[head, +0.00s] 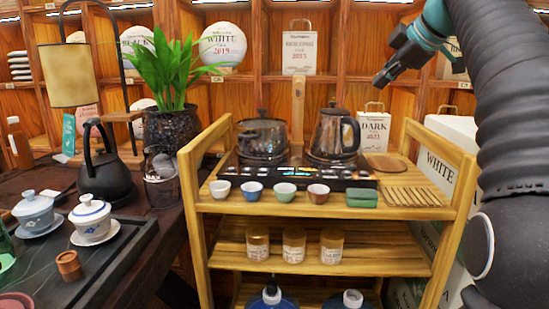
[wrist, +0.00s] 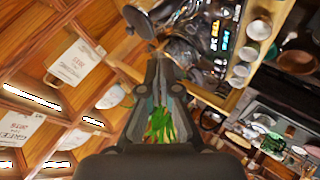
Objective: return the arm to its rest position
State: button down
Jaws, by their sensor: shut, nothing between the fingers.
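My gripper (head: 380,82) is at the upper right of the head view, raised in front of the wooden wall shelves. It is above and behind the right part of the bamboo cart (head: 205,207), clear of the things on it. In the wrist view my gripper (wrist: 160,65) shows with its fingers together and nothing held. My dark, ribbed arm comes down the right side of the head view, and part of it hides the shelves behind.
A potted plant (head: 170,128) and a black teapot (head: 105,178) stand left. White boxes (head: 452,130) stand right.

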jog(key=s+f+m+g+h, duration=0.1)
jog(key=s+f+m, duration=0.2)
jog(key=f+m, duration=0.55)
jog(key=s+f+m+g+h, duration=0.15)
jog(key=s+f+m, duration=0.35)
jog(key=f, duration=0.7)
jog(key=s+a+f+m, duration=0.1)
jog(key=s+a+f, duration=0.2)
jog(key=s+f, duration=0.6)
jog(key=s+a+f+m+h, duration=0.1)
jog(key=s+a+f, duration=0.3)
jog(key=s+f, duration=0.4)
jog(key=s+g, duration=0.1)
jog(key=s, duration=0.5)
jog(key=shift+s+a+f, duration=0.15)
jog(key=shift+s+f, duration=0.2)
jog(key=shift+m, duration=0.25)
